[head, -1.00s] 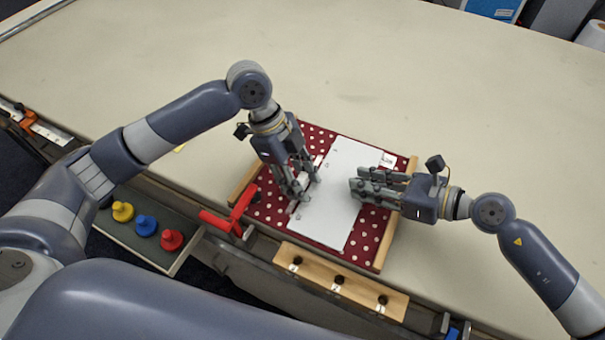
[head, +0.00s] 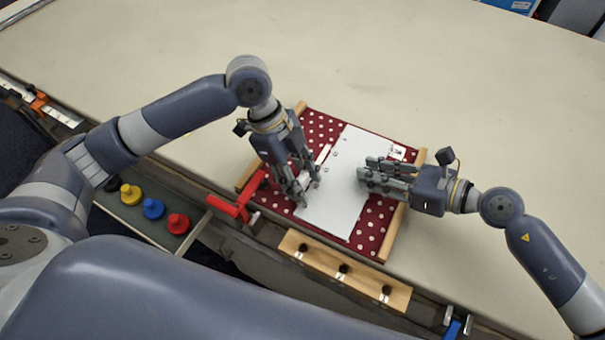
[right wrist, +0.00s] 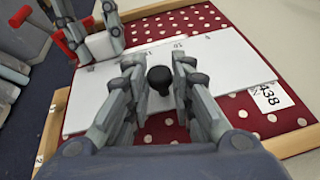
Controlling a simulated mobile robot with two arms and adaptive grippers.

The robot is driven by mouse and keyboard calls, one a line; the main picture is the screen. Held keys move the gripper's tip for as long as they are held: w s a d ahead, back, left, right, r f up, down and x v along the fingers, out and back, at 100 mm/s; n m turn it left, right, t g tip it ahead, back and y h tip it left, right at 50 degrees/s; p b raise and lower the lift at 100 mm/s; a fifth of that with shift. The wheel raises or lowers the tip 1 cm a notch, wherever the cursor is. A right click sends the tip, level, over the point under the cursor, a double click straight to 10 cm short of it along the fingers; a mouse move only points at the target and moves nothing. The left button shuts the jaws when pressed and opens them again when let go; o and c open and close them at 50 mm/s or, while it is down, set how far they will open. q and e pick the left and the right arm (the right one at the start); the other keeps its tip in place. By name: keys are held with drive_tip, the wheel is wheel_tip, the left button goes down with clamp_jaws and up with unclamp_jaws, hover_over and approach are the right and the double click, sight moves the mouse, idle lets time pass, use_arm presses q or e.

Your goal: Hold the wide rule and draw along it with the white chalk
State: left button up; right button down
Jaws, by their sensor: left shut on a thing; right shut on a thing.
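A white sheet (head: 340,200) lies on a red board with white dots (head: 318,127). My left gripper (head: 305,190) is over the sheet's left side, shut on the white grip block of the wide rule, which shows in the right wrist view (right wrist: 101,46). The rule lies along that side, mostly hidden by the fingers; small number marks show near it. My right gripper (head: 363,178) is low over the sheet's right part. In the right wrist view its fingers close around a black round-topped holder (right wrist: 160,78); the white chalk tip is hidden.
A red clamp (head: 240,199) stands at the board's left front. A wooden block with holes (head: 343,271) is along the table's front edge. A tray with yellow, blue and red knobs (head: 178,223) is at left. The far table (head: 420,70) is clear.

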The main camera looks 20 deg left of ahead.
sight(299, 205)
use_arm(q)
drive_tip(key=shift+s+a, duration=0.15)
drive_tip(key=shift+s, duration=0.65)
drive_tip(key=shift+s+a+f, duration=0.15)
drive_tip(key=shift+s, duration=0.85)
wheel_tip(299, 205, up, 7)
idle(0.5)
drive_tip(key=shift+f, duration=2.9)
drive_tip(key=shift+f, duration=0.45)
